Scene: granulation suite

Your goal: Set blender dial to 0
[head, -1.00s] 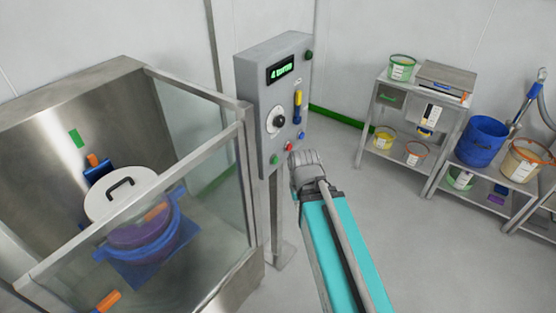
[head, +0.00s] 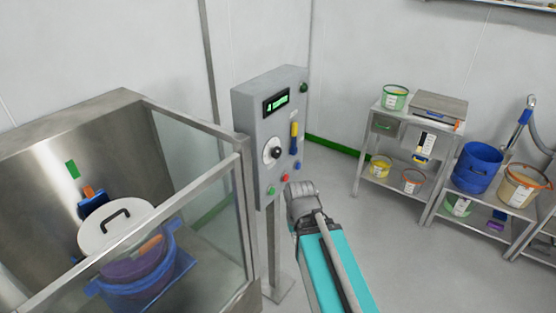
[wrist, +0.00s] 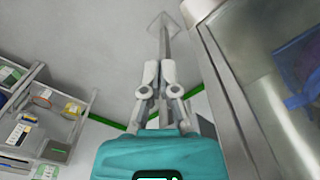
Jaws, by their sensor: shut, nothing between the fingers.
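The blender dial (head: 273,152) is a black knob on a white round face, on the front of a grey control panel (head: 262,120) on a post. Its pointer is too small to read. The green display (head: 276,102) above it starts with a 4; the rest is blurred. My gripper sits low in front of the panel's lower right corner in the head view, largely hidden behind my own wrist. In the wrist view my gripper (wrist: 160,64) has its fingers together and empty, in front of the post. The dial does not show in the wrist view.
Coloured buttons (head: 285,179) and a yellow-and-blue switch (head: 294,136) are near the dial. A steel and glass enclosure (head: 225,155) with a lidded blue vessel (head: 125,275) stands at left. Shelves (head: 375,140) with buckets stand at right. The floor between is clear.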

